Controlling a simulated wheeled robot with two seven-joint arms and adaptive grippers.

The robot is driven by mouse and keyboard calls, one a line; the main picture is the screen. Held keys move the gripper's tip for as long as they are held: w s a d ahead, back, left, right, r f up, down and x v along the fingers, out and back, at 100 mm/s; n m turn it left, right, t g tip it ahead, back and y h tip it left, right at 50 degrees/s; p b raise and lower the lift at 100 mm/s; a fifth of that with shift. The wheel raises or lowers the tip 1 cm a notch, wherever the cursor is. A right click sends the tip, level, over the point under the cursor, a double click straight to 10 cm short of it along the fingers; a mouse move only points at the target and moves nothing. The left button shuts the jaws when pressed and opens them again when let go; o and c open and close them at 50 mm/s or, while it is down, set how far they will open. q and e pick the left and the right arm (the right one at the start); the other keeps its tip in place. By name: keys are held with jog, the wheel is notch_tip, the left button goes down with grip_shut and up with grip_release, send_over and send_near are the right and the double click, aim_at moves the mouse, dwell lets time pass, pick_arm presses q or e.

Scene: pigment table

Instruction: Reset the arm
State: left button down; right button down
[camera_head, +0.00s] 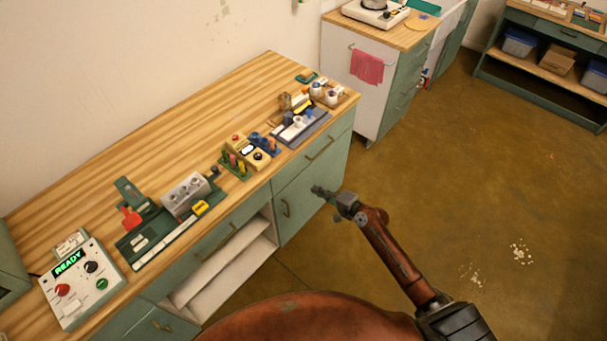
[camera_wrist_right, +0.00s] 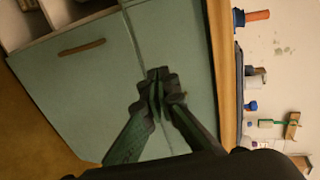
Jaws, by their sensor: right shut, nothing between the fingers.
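My right gripper (camera_head: 323,192) is in front of the green cabinet doors, below the front edge of the wooden worktop (camera_head: 190,120). In the right wrist view its two fingers (camera_wrist_right: 158,82) meet at the tips, with nothing between them. The right arm comes up from the lower right in the head view. A green cabinet door (camera_wrist_right: 75,75) with a wooden handle fills much of the wrist view. My left gripper shows in neither view.
The worktop holds a control box (camera_head: 82,283) reading READY, a green fixture with a grey block (camera_head: 186,193), a yellow block (camera_head: 250,150) and a grey tray (camera_head: 303,127). An open shelf (camera_head: 225,265) is below.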

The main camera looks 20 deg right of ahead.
jog(key=shift+s, duration=0.15)
jog(key=s+d+f+n+g+h, duration=0.1)
jog(key=s+d+f+g+h, duration=0.15)
jog(key=s+f, duration=0.6)
jog(key=s+d+f+n+g+h, duration=0.15)
jog(key=s+d+f, duration=0.3)
jog(key=f, duration=0.75)
jog(key=s+d+f+n+g+h, duration=0.1)
jog(key=s+d+f, duration=0.1)
jog(key=s+f, duration=0.65)
jog(key=s+a+f+n+g, duration=0.1)
jog(key=s+f, duration=0.5)
jog(key=s, duration=0.7)
jog(key=s+a+f+n+g+h, duration=0.1)
jog(key=s+f+n+g, duration=0.2)
jog(key=s, duration=1.1)
jog(key=s+a+f+n+g+h, duration=0.1)
jog(key=s+f+n+g, duration=0.2)
jog(key=s+f+n, duration=0.3)
jog(key=s+f, duration=0.4)
jog(key=s, duration=0.3)
jog(key=shift+s+a, duration=0.2)
jog(key=shift+a, duration=0.15)
